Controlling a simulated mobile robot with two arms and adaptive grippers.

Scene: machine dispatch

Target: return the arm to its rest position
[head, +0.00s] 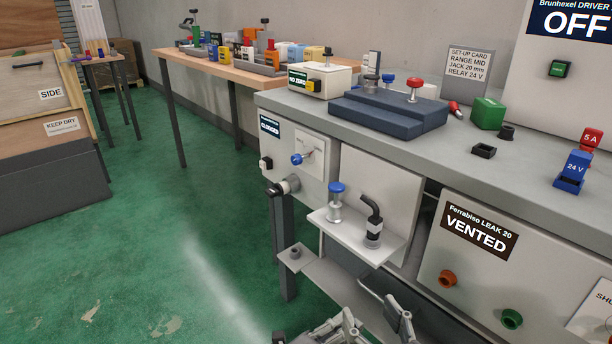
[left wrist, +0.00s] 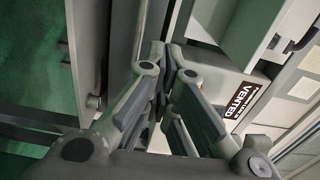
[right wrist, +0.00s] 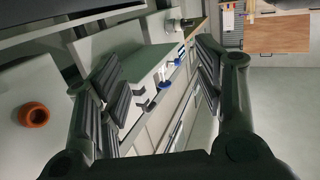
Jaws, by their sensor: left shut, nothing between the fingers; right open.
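My left gripper (left wrist: 168,62) is shut and empty in the left wrist view, its fingers together below a shelf edge and beside the bench structure. My right gripper (right wrist: 158,72) is open and empty in the right wrist view, its fingers wide apart with the bench fittings seen beyond the gap. The rest of both arms is out of view there.
A small white shelf (head: 400,249) with a blue-topped fitting (head: 336,202) and a black-handled fitting (head: 373,222) juts from the bench front. The VENTED panel (head: 435,262) carries an orange knob (head: 447,278) and a green knob (head: 511,319). Green floor (head: 170,240) is clear on the left.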

